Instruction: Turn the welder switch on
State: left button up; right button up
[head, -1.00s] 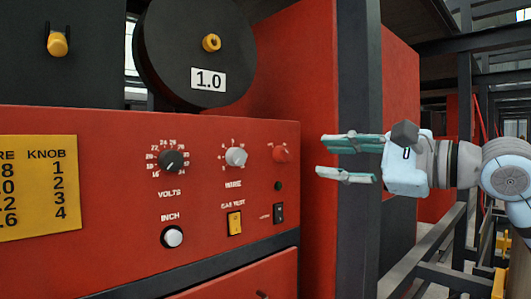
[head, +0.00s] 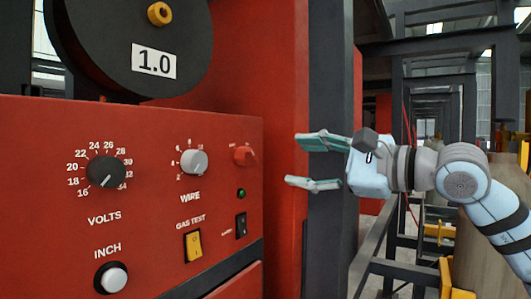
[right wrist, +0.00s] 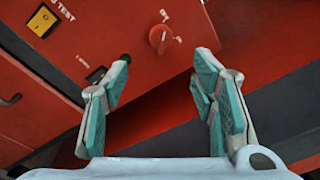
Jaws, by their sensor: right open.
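The red welder panel (head: 140,130) fills the left of the head view. Its red rotary switch (head: 243,155) is at the upper right of the panel, above a small green lamp (head: 241,194) and a black rocker (head: 241,225). In the right wrist view the red switch (right wrist: 160,38) shows a white mark, with small labels too blurred to read. My right gripper (head: 296,160) is open and empty, to the right of the switch and apart from it. In the wrist view its fingertips (right wrist: 160,65) frame the space just below the switch. My left gripper is out of view.
A black volts knob (head: 105,171), a grey wire knob (head: 194,162), a yellow gas test switch (head: 193,245) and a white inch button (head: 113,279) share the panel. A dark post (head: 332,220) stands behind my right gripper. A black wire spool (head: 130,45) is above.

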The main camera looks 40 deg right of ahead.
aim_at(254, 157)
jog(key=w+p, duration=0.3)
jog(key=w, duration=0.1)
jog(key=w+a+p, duration=0.1)
jog(key=w+p, duration=0.3)
jog(key=w+a+p, duration=0.1)
jog(key=w+p, duration=0.2)
jog(key=w, duration=0.1)
jog(key=shift+w+a+r+p, duration=0.1)
jog(key=shift+a+r+p, duration=0.1)
jog(key=shift+p, duration=0.2)
jog(key=shift+f, duration=0.15)
jog(key=shift+c, duration=0.7)
jog(key=c, duration=1)
